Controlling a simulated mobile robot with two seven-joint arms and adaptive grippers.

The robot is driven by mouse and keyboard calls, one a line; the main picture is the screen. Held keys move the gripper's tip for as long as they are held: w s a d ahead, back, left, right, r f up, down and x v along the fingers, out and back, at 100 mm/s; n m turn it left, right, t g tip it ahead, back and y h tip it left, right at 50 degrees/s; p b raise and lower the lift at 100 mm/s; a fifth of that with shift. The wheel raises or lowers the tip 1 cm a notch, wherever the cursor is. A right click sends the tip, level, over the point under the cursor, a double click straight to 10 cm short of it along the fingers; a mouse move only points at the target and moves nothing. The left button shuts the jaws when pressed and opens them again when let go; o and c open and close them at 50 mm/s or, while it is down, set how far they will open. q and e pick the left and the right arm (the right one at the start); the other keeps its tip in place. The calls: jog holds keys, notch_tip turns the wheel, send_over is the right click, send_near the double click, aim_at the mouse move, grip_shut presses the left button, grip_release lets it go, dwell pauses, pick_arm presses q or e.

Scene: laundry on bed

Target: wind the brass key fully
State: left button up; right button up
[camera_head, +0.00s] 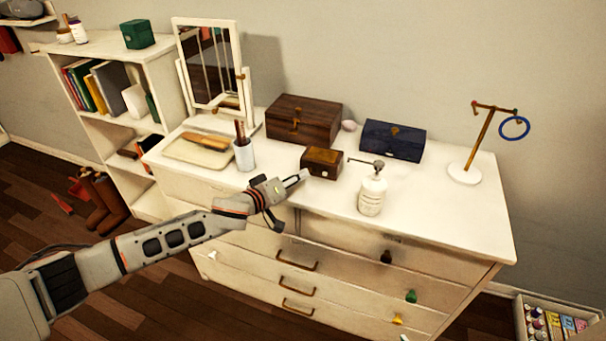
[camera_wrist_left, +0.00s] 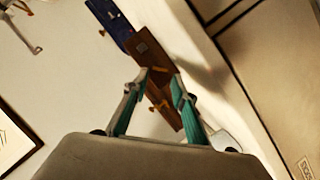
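A small wooden box (camera_head: 322,164) with brass-coloured fittings sits on the white dresser top. My left gripper (camera_head: 298,180) is low at its left front corner, close to the box. In the left wrist view the two green-padded fingers (camera_wrist_left: 159,78) stand apart. The key is not clear in the head view, where the gripper is near that side of the box. My right gripper is not in view.
A white pump bottle (camera_head: 372,192) stands right of the small box, and a white cup (camera_head: 244,155) stands left. A larger wooden box (camera_head: 303,120) and a dark blue box (camera_head: 393,141) are behind. A ring stand (camera_head: 465,173) is at the right end.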

pick_arm(q)
jog(key=shift+x, duration=1.95)
grip_shut()
